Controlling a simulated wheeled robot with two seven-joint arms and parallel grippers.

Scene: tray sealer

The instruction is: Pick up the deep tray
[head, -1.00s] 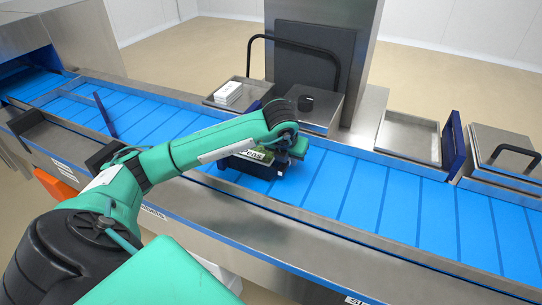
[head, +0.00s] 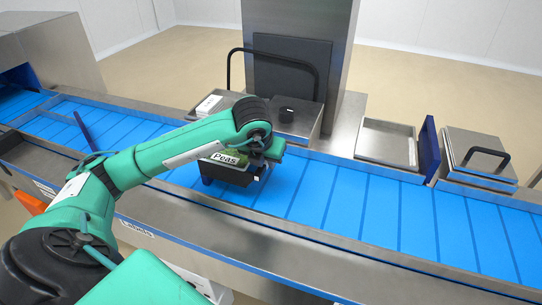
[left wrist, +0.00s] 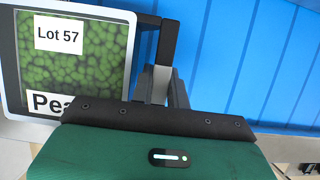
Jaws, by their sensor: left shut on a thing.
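The deep tray (head: 226,174) is black, with peas and a "Peas" label on top, in the middle of the head view. My left gripper (head: 263,168) is shut on its right side and appears to hold it over the blue belt. In the left wrist view the tray's pale rim (left wrist: 132,60) frames green peas, a "Lot 57" label and a partly hidden "Peas" label. The left gripper's fingers (left wrist: 164,75) are at the tray's edge there. My left forearm hides part of the tray's far side in the head view. My right gripper is not in view.
The blue conveyor belt (head: 340,200) runs across, clear to the right. Behind it stand a tray holder with a white stack (head: 208,105), a metal column with a dark panel (head: 290,70), an empty shallow bin (head: 385,140) and an upright blue plate (head: 428,145).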

